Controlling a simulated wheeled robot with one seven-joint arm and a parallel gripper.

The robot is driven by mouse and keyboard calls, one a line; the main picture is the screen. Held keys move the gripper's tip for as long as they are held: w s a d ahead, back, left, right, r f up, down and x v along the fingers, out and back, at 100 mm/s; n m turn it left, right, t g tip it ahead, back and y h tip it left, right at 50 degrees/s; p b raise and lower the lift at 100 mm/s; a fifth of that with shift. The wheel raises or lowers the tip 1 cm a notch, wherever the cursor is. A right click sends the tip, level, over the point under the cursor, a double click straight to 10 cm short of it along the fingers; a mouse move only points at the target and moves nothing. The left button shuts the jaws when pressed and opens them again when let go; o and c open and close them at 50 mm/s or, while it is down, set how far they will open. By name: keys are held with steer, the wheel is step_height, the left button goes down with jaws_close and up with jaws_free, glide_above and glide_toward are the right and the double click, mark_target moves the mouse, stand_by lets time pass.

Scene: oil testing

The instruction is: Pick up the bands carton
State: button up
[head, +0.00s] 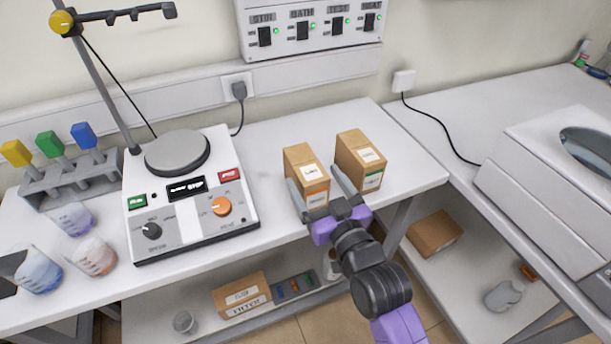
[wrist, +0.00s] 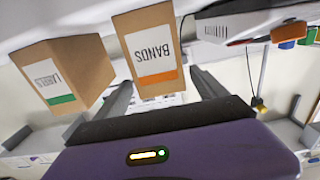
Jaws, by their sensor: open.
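The bands carton (head: 301,160) is a brown box with a white label and an orange stripe, upright on the white bench near its front edge. It reads BANDS upside down in the wrist view (wrist: 148,35). My gripper (head: 312,174) is open, one finger along each side of this carton in the head view. The wrist view also shows the carton between the two fingers. I cannot tell whether either finger touches it, and part of its lower front is hidden by my gripper.
The labels carton (head: 361,158), with a green stripe, stands close to the right of my right finger; it also shows in the wrist view (wrist: 62,75). A hotplate (head: 190,200) stands to the left. Bench is clear behind the cartons. Another carton (head: 243,295) lies on the lower shelf.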

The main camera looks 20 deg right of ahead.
mark_target(305, 166)
steer(key=shift+w+a+f+p, duration=0.1)
steer(key=shift+w+p, duration=0.55)
steer(key=shift+w, duration=2.1)
steer(key=c, duration=1.5)
